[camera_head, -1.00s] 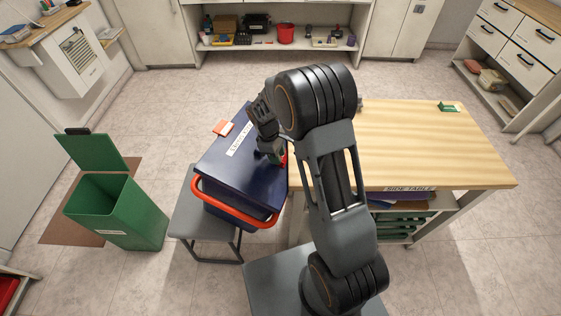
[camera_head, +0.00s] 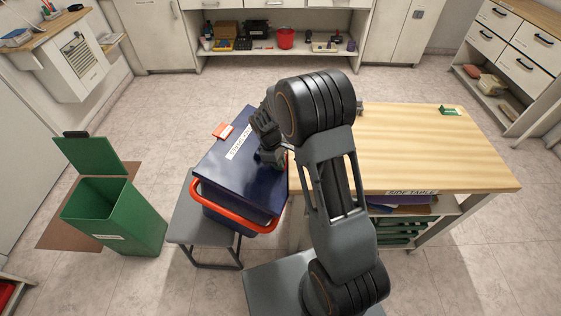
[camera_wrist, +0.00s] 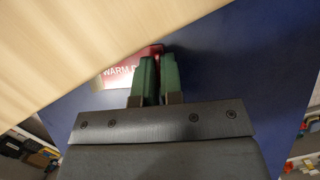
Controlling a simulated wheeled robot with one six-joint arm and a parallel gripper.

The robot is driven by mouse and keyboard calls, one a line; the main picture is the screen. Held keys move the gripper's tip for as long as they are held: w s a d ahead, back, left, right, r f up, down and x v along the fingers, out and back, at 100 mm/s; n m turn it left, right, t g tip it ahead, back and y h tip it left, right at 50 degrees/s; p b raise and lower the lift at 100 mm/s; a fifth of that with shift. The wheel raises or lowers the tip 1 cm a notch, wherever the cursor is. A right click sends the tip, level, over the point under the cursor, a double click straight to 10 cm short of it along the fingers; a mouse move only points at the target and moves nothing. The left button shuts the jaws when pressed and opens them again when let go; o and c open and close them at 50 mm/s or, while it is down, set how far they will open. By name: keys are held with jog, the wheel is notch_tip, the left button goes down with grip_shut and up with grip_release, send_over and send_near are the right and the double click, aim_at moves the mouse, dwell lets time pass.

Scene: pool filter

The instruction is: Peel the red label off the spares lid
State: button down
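The spares lid is the dark blue top of a cooler-like box (camera_head: 225,180) with a red-orange handle; it fills much of the wrist view (camera_wrist: 240,70). The red label (camera_wrist: 118,76), with white lettering starting "WARM", lies near the lid's edge beside the pale tabletop. My gripper (camera_wrist: 157,60) has green fingers drawn close together at the label's right end, with a dark red part of the label at their tips. They look shut on it, though the contact is partly hidden. In the head view my gripper (camera_head: 275,160) is over the lid's right side, and my wrist hides most of the label.
The wooden side table (camera_head: 430,150) adjoins the box on the right. The box rests on a grey stand (camera_head: 190,225). An open green bin (camera_head: 120,215) stands at left.

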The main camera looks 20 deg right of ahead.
jog(key=shift+a+r+p, duration=0.1)
jog(key=shift+r+p, duration=0.25)
jog(key=shift+r, duration=0.1)
dwell(0.6)
jog(key=shift+r, duration=0.3)
jog(key=shift+s+r+p, duration=0.1)
jog(key=shift+p, duration=0.2)
jog(key=shift+s+a+r+p, duration=0.1)
jog(key=shift+s+r+p, duration=0.05)
jog(key=shift+r+p, duration=0.35)
jog(key=shift+s+a+r+p, duration=0.1)
jog(key=shift+s+r+p, duration=0.05)
jog(key=shift+r+p, duration=0.3)
jog(key=shift+r, duration=0.1)
jog(key=p+v, duration=0.2)
jog(key=v, duration=0.1)
jog(key=d+p+v, duration=0.1)
jog(key=shift+s+a+r+p, duration=0.1)
jog(key=shift+s+r+p, duration=0.25)
jog(key=shift+r, duration=0.1)
dwell(0.4)
